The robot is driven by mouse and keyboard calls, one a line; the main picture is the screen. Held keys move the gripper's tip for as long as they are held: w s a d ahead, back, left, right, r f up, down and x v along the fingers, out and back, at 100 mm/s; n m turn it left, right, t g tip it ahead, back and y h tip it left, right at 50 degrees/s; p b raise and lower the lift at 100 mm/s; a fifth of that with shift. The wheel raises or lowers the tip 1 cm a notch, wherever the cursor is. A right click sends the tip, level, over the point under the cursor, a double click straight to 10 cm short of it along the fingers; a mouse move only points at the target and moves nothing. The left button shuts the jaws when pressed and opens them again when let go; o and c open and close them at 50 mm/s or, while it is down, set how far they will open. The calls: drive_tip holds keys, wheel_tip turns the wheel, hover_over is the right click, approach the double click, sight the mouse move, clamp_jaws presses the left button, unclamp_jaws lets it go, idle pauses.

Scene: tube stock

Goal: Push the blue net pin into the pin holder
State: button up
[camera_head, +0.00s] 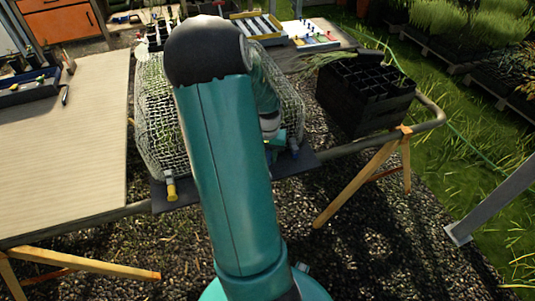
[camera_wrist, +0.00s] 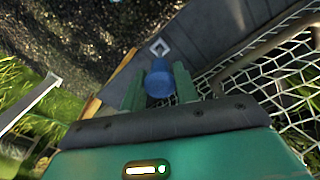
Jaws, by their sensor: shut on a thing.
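The blue net pin (camera_wrist: 159,82) sits between the two green fingers of my gripper (camera_wrist: 159,86) in the wrist view. The gripper is shut on it. A pale square outline with a dark centre (camera_wrist: 159,47), which looks like the pin holder, lies on the dark board just past the pin's end. The pin appears apart from it in the picture; the depth between them is hard to judge. In the head view my arm hides much of the area, and a small blue piece (camera_head: 295,153) shows near the board's right corner beside my gripper.
The net (camera_wrist: 295,85) is close to my right finger in the wrist view. A black crate (camera_head: 365,95) stands to the right.

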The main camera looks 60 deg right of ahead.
drive_tip(key=shift+f, duration=2.7)
idle(0.8)
drive_tip(key=o, duration=1.9)
drive_tip(key=shift+r, duration=1.15)
drive_tip(key=shift+r, duration=2.8)
